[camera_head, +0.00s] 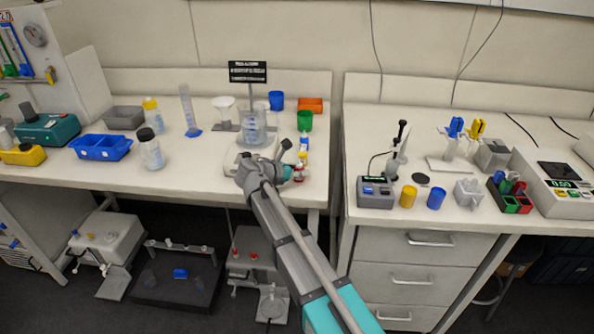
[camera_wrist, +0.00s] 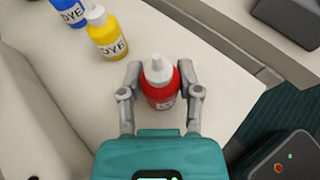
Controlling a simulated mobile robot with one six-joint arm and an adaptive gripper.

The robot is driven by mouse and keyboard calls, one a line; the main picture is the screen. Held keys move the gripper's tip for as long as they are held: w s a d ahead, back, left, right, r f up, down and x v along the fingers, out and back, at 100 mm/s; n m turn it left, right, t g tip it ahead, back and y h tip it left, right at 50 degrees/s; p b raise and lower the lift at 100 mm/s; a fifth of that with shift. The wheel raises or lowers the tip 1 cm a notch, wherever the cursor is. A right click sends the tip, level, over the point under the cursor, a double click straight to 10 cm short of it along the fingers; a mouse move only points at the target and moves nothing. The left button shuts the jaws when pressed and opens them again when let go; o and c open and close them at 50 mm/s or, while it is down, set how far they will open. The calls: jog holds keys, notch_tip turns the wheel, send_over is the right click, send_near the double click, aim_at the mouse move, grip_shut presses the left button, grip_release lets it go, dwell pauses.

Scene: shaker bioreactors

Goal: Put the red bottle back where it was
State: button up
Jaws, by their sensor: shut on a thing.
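The red bottle (camera_wrist: 160,92) has a white cap and a label and stands upright between the fingers of my gripper (camera_wrist: 161,80) in the wrist view. My gripper is shut on it. In the head view my gripper (camera_head: 288,172) is at the front right edge of the left bench, with the red bottle (camera_head: 299,177) partly hidden beside it. A yellow dye bottle (camera_wrist: 107,36) and a blue dye bottle (camera_wrist: 69,12) stand in a row up and left of the red one. I cannot tell whether the red bottle touches the bench top.
A glass beaker (camera_head: 254,127) on a white device stands left of my gripper. A green cup (camera_head: 305,121) and a blue cup (camera_head: 276,100) are behind. The bench's edge (camera_wrist: 225,40) and a gap lie just right of the red bottle.

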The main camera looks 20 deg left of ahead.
jog(key=shift+f, duration=0.15)
jog(key=o, duration=1)
jog(key=shift+r, duration=0.25)
jog(key=p+v, duration=0.4)
jog(key=v, duration=0.6)
jog(key=shift+s+a+r, duration=0.1)
jog(key=shift+s+r, duration=0.05)
jog(key=shift+s, duration=0.15)
jog(key=shift+s+a+r+p, duration=0.15)
jog(key=shift+s+a+p, duration=0.2)
jog(key=shift+s, duration=0.2)
